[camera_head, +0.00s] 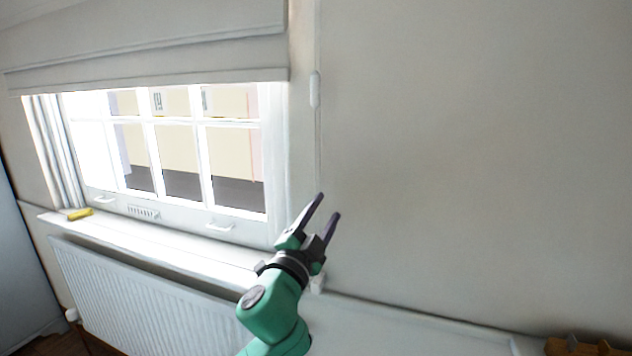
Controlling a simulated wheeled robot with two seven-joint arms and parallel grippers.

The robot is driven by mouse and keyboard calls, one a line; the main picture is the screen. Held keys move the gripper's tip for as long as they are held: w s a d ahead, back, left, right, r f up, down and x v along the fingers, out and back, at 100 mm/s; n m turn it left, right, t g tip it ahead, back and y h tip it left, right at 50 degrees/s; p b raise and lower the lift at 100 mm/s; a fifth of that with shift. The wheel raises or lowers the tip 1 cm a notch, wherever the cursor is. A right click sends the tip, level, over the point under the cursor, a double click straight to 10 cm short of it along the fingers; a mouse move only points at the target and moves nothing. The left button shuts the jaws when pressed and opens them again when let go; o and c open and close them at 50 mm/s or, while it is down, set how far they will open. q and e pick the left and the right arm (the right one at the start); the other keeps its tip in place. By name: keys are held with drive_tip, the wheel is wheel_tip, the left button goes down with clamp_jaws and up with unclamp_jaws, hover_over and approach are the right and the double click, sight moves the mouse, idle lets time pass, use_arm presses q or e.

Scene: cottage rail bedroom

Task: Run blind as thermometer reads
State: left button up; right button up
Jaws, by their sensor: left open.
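The pale blind (150,45) hangs over the upper part of the window, its lower edge well above the sill. A thin light cord (318,150) hangs to the right of the window, with a white pull (315,90) on it high up. A small strip with dark marks (143,212) sits low on the window frame; I cannot tell whether it is the thermometer, and no reading is legible. My left gripper (328,205) is open and empty, pointing up below the pull, near the cord's lower part. I cannot tell its distance from the cord. My right gripper is not in view.
A white sill (150,236) runs under the window, with a yellow object (80,214) at its left end. A white radiator (150,305) is below. A brown object (582,346) shows at the bottom right. The wall (480,150) on the right is bare.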

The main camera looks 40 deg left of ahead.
use_arm(q)
drive_tip(key=s+d+r+m+h, duration=0.3)
drive_tip(key=d+r+m+h, duration=0.3)
drive_tip(key=r+m+h, duration=0.4)
drive_tip(key=s+d+r+m+h, duration=0.3)
drive_tip(key=d+r+m+h, duration=0.35)
drive_tip(key=m, duration=0.65)
drive_tip(key=m+g+y, duration=0.3)
drive_tip(key=y, duration=1.1)
approach(312, 86)
drive_tip(key=w+p, duration=0.3)
drive_tip(key=w+a+p, duration=0.1)
drive_tip(key=w+p, duration=0.5)
drive_tip(key=w, duration=0.1)
drive_tip(key=shift+a+r, duration=0.25)
drive_tip(key=shift+r, duration=0.05)
drive_tip(key=shift+w+f+p, duration=0.2)
drive_tip(key=shift+w+p, duration=0.1)
drive_tip(key=shift+w, duration=0.1)
drive_tip(key=shift+w+f, duration=0.1)
drive_tip(key=shift+f, duration=0.1)
clamp_jaws()
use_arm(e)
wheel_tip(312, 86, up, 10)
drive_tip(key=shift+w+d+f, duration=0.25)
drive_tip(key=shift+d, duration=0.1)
